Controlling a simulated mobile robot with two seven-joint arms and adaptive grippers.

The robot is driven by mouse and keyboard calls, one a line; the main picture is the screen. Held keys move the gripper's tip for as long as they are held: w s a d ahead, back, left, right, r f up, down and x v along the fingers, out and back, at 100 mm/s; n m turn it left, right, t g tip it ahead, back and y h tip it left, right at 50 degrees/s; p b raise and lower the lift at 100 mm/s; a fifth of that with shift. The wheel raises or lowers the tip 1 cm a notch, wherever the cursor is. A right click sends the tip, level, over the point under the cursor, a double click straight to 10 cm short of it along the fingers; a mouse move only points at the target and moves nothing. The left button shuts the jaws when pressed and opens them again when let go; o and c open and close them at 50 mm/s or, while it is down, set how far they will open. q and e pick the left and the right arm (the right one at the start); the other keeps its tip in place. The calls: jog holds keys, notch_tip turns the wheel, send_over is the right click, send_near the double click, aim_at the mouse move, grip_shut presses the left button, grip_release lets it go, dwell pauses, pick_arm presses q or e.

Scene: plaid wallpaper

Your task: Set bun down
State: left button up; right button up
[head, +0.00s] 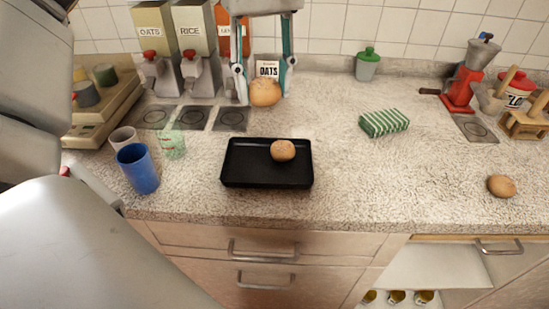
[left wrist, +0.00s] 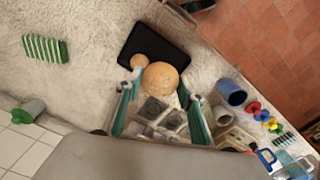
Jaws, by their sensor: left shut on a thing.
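My left gripper (head: 265,88) hangs over the back of the counter, behind the black tray, and is shut on a round brown bun (head: 265,92). The held bun (left wrist: 160,79) also shows between the fingers of my left gripper (left wrist: 163,90) in the left wrist view. The black tray (head: 240,178) lies on the counter near the front edge, with a second bun (head: 283,150) on its right half. The tray (left wrist: 172,48) and the second bun (left wrist: 140,61) also show in the left wrist view. A third bun (head: 501,186) lies on the counter at the far right. My right gripper is not in view.
A blue cup (head: 138,169), a grey cup (head: 124,139) and a green glass (head: 172,143) stand left of the tray. Dispensers (head: 195,35) stand at the back. A green striped block (head: 384,121) lies right of the tray. The counter's right front is mostly clear.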

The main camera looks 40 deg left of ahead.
pick_arm(q)
jog(key=b, duration=0.2)
send_over(266, 174)
notch_tip(266, 174, down, 8)
jog(key=r, duration=0.1)
notch_tip(266, 174, down, 6)
jog(key=shift+f+b, duration=0.25)
jog(key=shift+b, duration=0.4)
jog(key=shift+f, duration=0.35)
notch_tip(266, 174, down, 3)
jog(key=shift+f+b, duration=0.2)
jog(key=shift+b, duration=0.3)
jog(key=shift+f, duration=0.35)
jog(key=shift+d+r, duration=0.1)
jog(key=o, duration=1.1)
jog(key=shift+f, duration=0.2)
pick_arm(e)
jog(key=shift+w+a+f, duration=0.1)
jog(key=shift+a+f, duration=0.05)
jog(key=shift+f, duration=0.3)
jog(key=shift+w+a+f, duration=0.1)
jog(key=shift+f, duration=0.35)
